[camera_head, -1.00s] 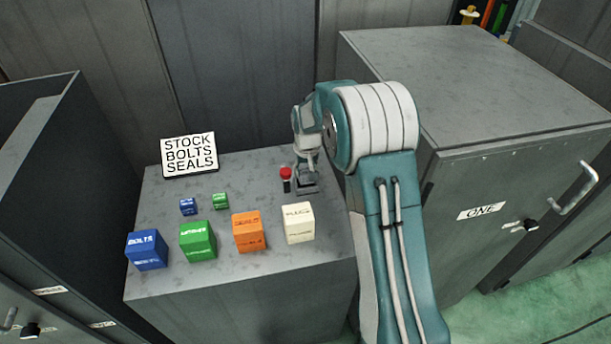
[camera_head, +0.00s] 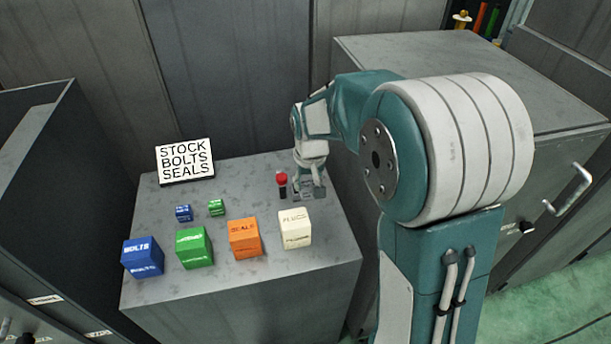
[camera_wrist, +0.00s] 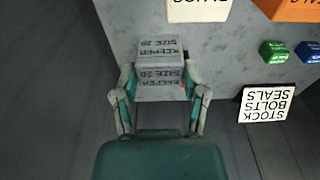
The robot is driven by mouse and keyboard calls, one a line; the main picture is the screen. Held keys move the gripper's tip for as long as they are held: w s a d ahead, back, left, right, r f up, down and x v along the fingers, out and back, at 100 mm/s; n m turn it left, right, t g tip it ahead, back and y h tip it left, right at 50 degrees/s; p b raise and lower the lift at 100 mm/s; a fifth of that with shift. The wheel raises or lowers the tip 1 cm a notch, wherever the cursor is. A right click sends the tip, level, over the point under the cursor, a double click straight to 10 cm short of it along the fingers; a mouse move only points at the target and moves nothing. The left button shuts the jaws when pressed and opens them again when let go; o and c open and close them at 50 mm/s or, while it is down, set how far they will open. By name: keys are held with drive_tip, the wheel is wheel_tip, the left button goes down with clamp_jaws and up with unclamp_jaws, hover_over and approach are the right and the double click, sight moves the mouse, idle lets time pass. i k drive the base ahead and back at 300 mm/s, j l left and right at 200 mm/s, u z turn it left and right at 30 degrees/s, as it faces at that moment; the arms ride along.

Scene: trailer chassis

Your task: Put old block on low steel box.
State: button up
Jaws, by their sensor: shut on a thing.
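My gripper (camera_head: 312,188) is at the back right part of the low grey steel box (camera_head: 250,290). In the wrist view my gripper (camera_wrist: 160,80) is shut on a worn grey block (camera_wrist: 160,50) marked "KEEPER SIZE 20", with a finger on each side. In the head view the grey block (camera_head: 307,184) is small and partly hidden by my gripper. I cannot tell whether it touches the top below it.
Blue (camera_head: 143,257), green (camera_head: 194,247), orange (camera_head: 244,239) and cream (camera_head: 295,229) blocks stand along the front. Small blue (camera_head: 184,213) and green (camera_head: 216,207) blocks, a sign (camera_head: 185,160) and a red-topped item (camera_head: 282,185) stand behind. A taller cabinet (camera_head: 450,75) is at right.

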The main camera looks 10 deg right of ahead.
sight(165, 223)
drive_tip(key=j, duration=1)
drive_tip(key=k+j, duration=0.1)
drive_tip(key=j, duration=0.9)
